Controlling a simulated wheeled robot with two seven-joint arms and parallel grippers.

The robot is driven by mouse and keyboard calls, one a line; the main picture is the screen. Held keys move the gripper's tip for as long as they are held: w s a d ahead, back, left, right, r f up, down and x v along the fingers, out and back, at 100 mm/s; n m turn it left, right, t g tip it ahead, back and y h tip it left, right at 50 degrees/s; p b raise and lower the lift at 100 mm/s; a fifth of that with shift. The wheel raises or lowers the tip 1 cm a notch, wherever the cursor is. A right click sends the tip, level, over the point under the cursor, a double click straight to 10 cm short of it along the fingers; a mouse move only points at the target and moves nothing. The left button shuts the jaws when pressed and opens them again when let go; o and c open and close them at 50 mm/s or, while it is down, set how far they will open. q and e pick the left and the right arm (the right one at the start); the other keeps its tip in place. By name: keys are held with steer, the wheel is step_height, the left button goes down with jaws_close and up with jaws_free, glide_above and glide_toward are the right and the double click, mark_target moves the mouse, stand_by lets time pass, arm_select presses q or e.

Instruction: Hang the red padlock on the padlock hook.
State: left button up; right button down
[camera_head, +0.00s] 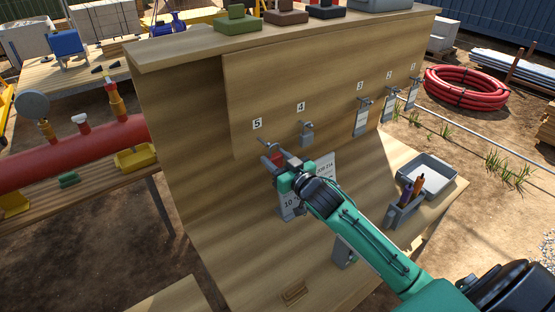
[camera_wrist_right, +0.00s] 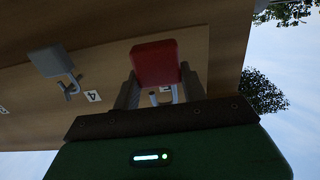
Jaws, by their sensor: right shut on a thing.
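The red padlock (camera_head: 279,158) is in my right gripper (camera_head: 276,159), just below the hook (camera_head: 263,142) under label 5 on the wooden board. In the right wrist view the red padlock body (camera_wrist_right: 155,62) sits between the two fingers of my right gripper (camera_wrist_right: 158,84), which are shut on it. Its shackle is mostly hidden, so I cannot tell whether it is around the hook or only beside it. My left gripper is not in view.
A grey padlock-like piece (camera_head: 307,132) hangs under label 4; it also shows in the wrist view (camera_wrist_right: 47,61). Tags (camera_head: 362,119) hang farther right. A white card (camera_head: 322,172) is behind my gripper. A grey tray (camera_head: 428,172) and a tool holder (camera_head: 401,213) stand at right.

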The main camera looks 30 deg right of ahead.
mark_target(272, 155)
steer(key=shift+w, duration=0.15)
steer(key=shift+w+a, duration=0.2)
steer(key=shift+w, duration=0.9)
steer(key=shift+w+a, duration=0.15)
steer(key=shift+w, duration=0.95)
steer(key=shift+f+b, duration=0.3)
steer(key=shift+f, duration=0.3)
steer(key=shift+c, duration=1.1)
jaws_free()
steer(key=shift+f, duration=0.2)
